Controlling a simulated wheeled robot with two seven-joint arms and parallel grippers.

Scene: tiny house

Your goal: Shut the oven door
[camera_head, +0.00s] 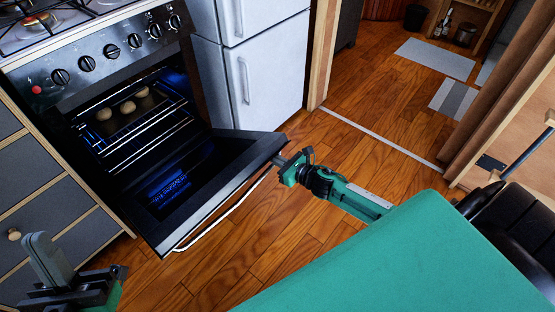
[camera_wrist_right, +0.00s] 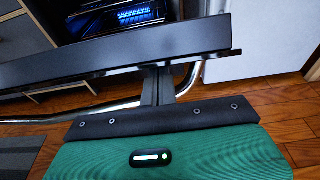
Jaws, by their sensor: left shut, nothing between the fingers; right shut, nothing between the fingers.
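The oven (camera_head: 75,75) stands at the upper left with its door (camera_head: 250,147) hanging open, tilted down and outward. The door's outer face is toward the floor side, with a pale bar handle (camera_head: 222,222) along it. My right gripper (camera_head: 283,162) is shut and empty at the door's right end, close to its top edge. In the right wrist view the shut fingers (camera_wrist_right: 158,85) reach to the dark door edge (camera_wrist_right: 120,50), by the handle bar; whether they touch is unclear. My left gripper (camera_head: 50,262) is at the lower left, shut and empty, away from the door.
Several round pale items (camera_head: 125,107) lie on a rack inside the lit oven. A white fridge (camera_head: 262,80) stands right of the oven, and drawers (camera_head: 40,200) are on its left. Wooden floor (camera_head: 260,245) lies open below the door. A wooden doorway frame (camera_head: 322,60) is at the back.

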